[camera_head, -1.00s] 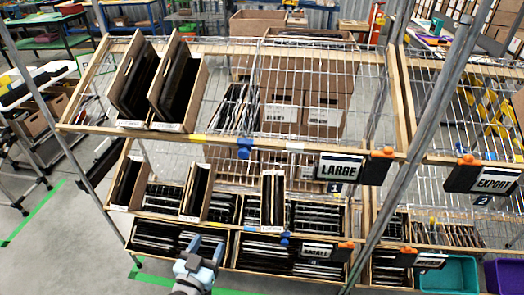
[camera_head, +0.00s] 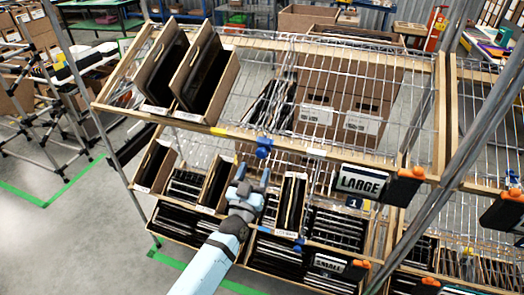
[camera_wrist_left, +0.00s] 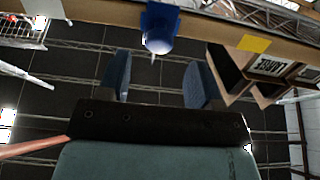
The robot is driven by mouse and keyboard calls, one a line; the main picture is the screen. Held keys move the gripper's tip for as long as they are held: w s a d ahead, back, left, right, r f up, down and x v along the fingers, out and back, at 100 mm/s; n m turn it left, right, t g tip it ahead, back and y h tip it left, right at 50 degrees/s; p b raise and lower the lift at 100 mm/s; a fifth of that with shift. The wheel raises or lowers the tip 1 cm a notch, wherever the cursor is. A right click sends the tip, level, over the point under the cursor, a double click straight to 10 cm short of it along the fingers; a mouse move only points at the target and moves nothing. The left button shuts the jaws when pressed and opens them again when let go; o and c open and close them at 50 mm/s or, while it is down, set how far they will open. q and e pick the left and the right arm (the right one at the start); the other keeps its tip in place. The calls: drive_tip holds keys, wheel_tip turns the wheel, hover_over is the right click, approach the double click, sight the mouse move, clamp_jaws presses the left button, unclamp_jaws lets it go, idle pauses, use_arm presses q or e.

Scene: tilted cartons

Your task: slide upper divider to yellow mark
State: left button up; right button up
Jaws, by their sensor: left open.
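The upper divider is a blue clip (camera_head: 264,147) on the wooden front rail of the upper shelf. It also shows in the left wrist view (camera_wrist_left: 160,28). The yellow mark (camera_head: 217,131) is on the same rail, left of the divider in the head view; in the left wrist view the yellow mark (camera_wrist_left: 253,43) is to its right. My left gripper (camera_head: 254,176) is open and empty, below the divider and apart from it. In the left wrist view its two fingers (camera_wrist_left: 160,78) stand apart, with the divider beyond them. My right gripper is not in view.
Two tilted cartons (camera_head: 205,75) stand at the left of the upper shelf. A second blue clip (camera_head: 298,243) is on the lower rail. A LARGE sign (camera_head: 362,182) hangs right of the divider. Narrow cartons (camera_head: 291,203) fill the lower shelf behind my gripper.

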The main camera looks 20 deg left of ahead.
sight(260, 156)
use_arm(q)
drive_tip(key=x, duration=0.6)
drive_tip(key=shift+w+p, duration=0.3)
drive_tip(key=shift+p, duration=0.1)
